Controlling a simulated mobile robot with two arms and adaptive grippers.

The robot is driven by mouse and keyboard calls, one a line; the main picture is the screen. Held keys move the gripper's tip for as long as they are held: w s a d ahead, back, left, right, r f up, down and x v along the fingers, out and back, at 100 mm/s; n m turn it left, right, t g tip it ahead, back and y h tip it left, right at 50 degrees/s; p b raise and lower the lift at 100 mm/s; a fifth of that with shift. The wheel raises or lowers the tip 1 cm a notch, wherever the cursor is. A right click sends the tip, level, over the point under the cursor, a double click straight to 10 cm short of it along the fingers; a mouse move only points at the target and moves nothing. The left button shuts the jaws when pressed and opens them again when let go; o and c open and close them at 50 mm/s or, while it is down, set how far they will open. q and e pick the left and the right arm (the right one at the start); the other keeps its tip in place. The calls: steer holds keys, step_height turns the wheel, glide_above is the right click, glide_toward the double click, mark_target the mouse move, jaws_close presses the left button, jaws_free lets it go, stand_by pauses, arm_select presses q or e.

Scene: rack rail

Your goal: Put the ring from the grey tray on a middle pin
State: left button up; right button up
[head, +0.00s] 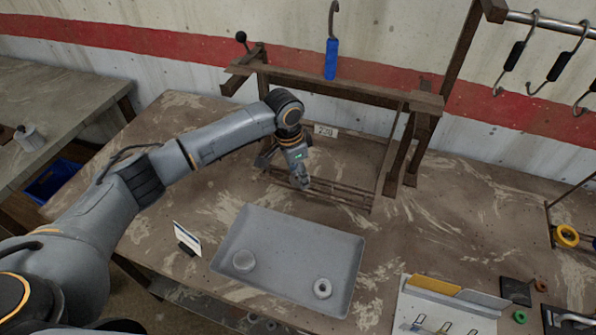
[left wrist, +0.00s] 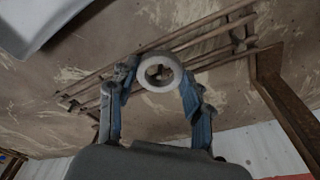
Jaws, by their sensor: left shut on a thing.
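My left gripper (head: 303,183) is shut on a pale grey ring (left wrist: 160,72). In the left wrist view the ring sits between the two blue-grey fingertips, its hole facing the camera. In the head view the held ring is hard to make out. The gripper is over the lower rods (head: 345,199) of the brown rack (head: 335,88), beyond the grey tray (head: 288,232). I cannot tell whether the ring touches a rod or pin. My right gripper is not in view.
A small sign (head: 187,238) stands left of the tray. A blue-handled hook (head: 331,58) hangs above the rack's top beam. A white board with tools (head: 447,305) lies at front right. A yellow ring (head: 567,236) is at far right.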

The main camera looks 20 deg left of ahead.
arm_select(q)
steer(key=o, duration=1.2)
steer(key=shift+o, duration=0.2)
